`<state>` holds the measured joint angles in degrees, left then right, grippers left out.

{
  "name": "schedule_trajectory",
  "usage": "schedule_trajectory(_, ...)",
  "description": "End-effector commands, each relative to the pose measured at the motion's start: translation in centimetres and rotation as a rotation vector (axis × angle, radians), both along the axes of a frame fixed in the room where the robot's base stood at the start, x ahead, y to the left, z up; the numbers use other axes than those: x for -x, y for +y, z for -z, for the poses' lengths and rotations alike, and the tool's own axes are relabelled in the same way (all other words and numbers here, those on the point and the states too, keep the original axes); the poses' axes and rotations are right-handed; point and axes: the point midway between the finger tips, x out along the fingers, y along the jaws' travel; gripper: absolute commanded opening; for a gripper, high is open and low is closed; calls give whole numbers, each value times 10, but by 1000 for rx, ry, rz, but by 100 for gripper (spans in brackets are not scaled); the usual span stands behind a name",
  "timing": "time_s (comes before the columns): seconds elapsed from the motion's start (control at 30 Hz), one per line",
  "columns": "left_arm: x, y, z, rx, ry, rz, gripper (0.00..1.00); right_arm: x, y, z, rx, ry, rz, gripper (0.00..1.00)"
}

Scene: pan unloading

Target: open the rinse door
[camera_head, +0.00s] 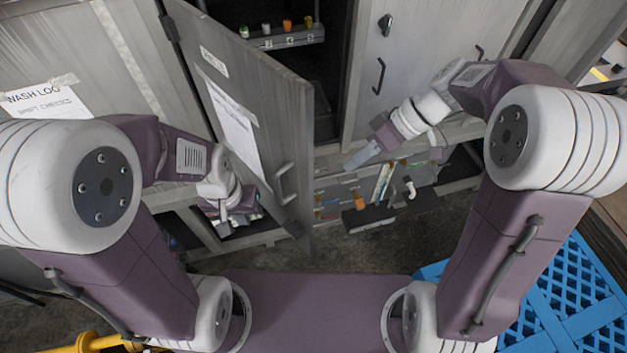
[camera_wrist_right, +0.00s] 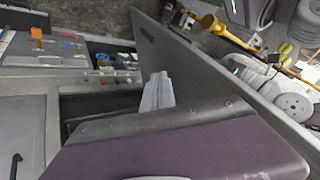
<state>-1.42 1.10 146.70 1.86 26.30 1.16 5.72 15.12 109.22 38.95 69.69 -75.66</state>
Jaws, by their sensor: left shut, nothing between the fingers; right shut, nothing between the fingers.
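A grey cabinet door (camera_head: 265,120), which I take to be the rinse door, stands swung out toward me, with a dark cabinet interior (camera_head: 325,100) showing beside it. It carries a paper sheet, a small label too small to read, and a bar handle (camera_head: 285,183). My right gripper (camera_head: 358,160) is shut and empty, in front of the opening, to the right of the door edge. In the right wrist view its fingertips (camera_wrist_right: 157,92) are close to the door's inner face (camera_wrist_right: 215,75); contact is unclear. My left gripper (camera_head: 226,210) is shut, left of the door and apart from the handle.
A second grey door (camera_head: 405,65) with a bar handle is closed at the right. A shelf with small coloured jars (camera_head: 285,37) is inside the opening. Below, a low rack holds tools and a black box (camera_head: 368,217). A blue slatted pallet (camera_head: 570,300) lies at the lower right.

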Motion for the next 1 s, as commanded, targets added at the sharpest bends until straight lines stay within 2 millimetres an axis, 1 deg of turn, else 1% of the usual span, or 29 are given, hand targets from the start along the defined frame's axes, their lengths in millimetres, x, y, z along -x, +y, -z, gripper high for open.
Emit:
schedule_trajectory(0.17, 0, 0, -6, 0, 0, 0, 0, 4, 19, 23, 0, 7, -4, 0)
schedule_trajectory(0.47, 0, 0, -17, 0, -1, 0, 0, 8, 58, 75, 2, 7, -3, 0)
schedule_trajectory(0.53, 0, 0, -24, 0, -1, 0, 0, 16, 67, 73, 2, 4, -3, 0)
schedule_trajectory(0.7, 0, 0, -31, 0, -1, 0, 0, 30, 81, 75, 2, 1, -1, 0)
schedule_trajectory(0.8, 0, 0, -32, 0, -1, 0, 0, 34, 85, 76, 2, 1, 0, 0)
schedule_trajectory(1.0, 0, 0, -32, 0, -1, 0, 0, 35, 86, 77, 3, 0, 1, 0)
